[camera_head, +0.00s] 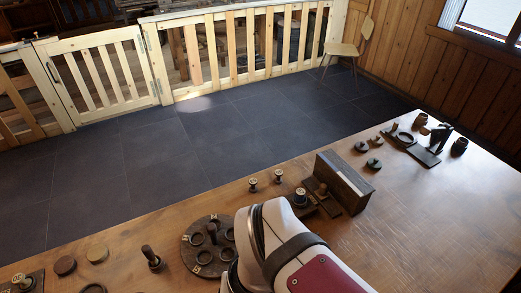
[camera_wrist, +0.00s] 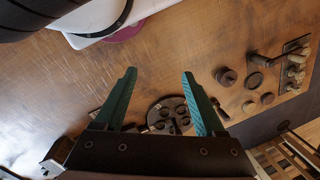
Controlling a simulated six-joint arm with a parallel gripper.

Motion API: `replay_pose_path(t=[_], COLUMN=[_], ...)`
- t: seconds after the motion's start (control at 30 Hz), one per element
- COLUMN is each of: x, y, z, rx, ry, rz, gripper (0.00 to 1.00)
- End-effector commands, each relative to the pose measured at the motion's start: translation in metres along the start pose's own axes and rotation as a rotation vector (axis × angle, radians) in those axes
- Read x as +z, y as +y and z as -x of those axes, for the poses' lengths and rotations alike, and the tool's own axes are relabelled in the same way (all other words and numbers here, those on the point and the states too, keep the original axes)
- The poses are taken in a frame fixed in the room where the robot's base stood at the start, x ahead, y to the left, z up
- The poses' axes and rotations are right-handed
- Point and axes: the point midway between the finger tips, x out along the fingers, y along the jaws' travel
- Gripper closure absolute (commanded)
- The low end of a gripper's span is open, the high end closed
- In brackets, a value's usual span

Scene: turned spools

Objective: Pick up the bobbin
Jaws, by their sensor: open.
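Two small spools, one on the left (camera_head: 253,185) and one on the right (camera_head: 278,176), stand upright on the wooden table (camera_head: 430,215) in the head view, near its far edge. I cannot tell which of these is the bobbin. My gripper (camera_wrist: 159,73) is open in the wrist view, with nothing between its two green fingers. In the head view my arm hides the gripper. A round board with rings (camera_wrist: 163,101) lies beyond the fingers in the wrist view.
The round board (camera_head: 188,255) also shows left of my arm. The upright dark block (camera_head: 345,184) stands right of the larger spool. The table's right front is clear.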

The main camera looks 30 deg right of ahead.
Motion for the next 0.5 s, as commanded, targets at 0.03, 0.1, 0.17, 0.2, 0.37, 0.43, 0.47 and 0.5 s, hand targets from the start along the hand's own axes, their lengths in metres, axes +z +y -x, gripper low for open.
replay_pose_path(t=[0.03, 0.1, 0.17, 0.2, 0.37, 0.43, 0.47, 0.5], x=[0.000, 0.000, 0.000, 0.000, -0.048, -0.105, -0.132, -0.168], y=[0.000, 0.000, 0.000, 0.000, 0.003, 0.011, 0.016, 0.024], z=[0.000, 0.000, 0.000, 0.000, 0.013, 0.024, 0.028, 0.031], rx=[0.000, 0.000, 0.000, 0.000, 0.075, 0.173, 0.224, 0.293], ry=[0.000, 0.000, 0.000, 0.000, 0.042, 0.060, 0.057, 0.039], rz=[0.000, 0.000, 0.000, 0.000, 0.291, 0.629, 0.793, 1.011], gripper=[0.28, 0.28, 0.28, 0.28, 0.28, 0.28, 0.28, 0.28])
